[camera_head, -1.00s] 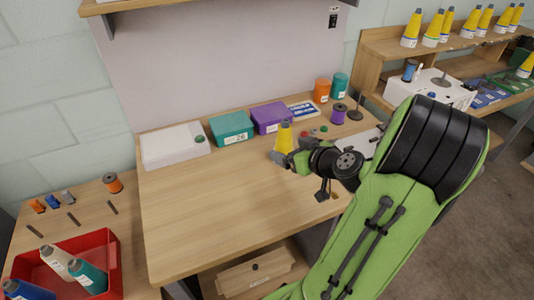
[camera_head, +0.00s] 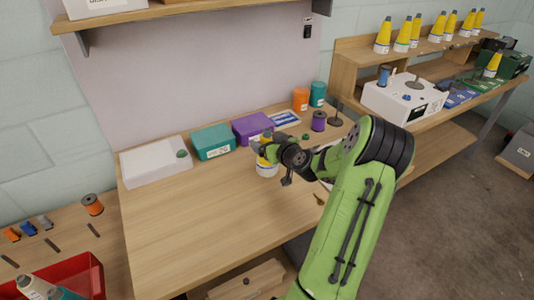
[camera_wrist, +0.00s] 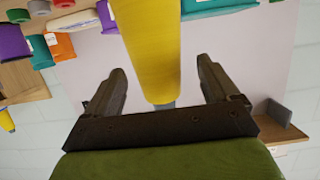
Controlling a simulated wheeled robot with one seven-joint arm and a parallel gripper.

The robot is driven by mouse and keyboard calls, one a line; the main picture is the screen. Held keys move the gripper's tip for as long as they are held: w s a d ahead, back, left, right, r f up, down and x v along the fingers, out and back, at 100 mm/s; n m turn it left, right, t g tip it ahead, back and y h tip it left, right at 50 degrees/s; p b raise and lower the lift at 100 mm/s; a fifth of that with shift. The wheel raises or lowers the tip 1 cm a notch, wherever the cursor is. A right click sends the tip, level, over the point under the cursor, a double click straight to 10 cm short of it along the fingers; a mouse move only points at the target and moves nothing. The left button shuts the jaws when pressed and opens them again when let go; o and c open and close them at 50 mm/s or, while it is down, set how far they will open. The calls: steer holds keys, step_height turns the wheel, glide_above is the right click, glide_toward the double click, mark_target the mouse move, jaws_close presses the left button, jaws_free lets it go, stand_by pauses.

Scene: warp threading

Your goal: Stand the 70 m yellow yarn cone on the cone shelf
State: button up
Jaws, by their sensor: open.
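A yellow yarn cone (camera_head: 265,162) with a white base stands on the wooden table in front of the purple box. My gripper (camera_head: 267,146) is at its upper part and hides some of it. In the wrist view the yellow cone (camera_wrist: 150,45) lies between the two fingers of my open gripper (camera_wrist: 160,72), with gaps on both sides. Its label cannot be read. The wooden shelf (camera_head: 352,46) at the back right carries several yellow cones (camera_head: 403,36) in a row along its top.
A white case (camera_head: 155,162), teal box (camera_head: 211,142) and purple box (camera_head: 252,127) line the table's back. Orange (camera_head: 300,99) and teal (camera_head: 318,94) spools and a purple spool (camera_head: 318,121) stand to the right. A red tray (camera_head: 85,272) is at lower left. The table's front is clear.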

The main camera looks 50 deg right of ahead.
steer(key=shift+w+d+f, duration=0.2)
steer(key=shift+w, duration=0.3)
steer(key=c, duration=1.6)
jaws_close()
steer(key=shift+r, duration=0.15)
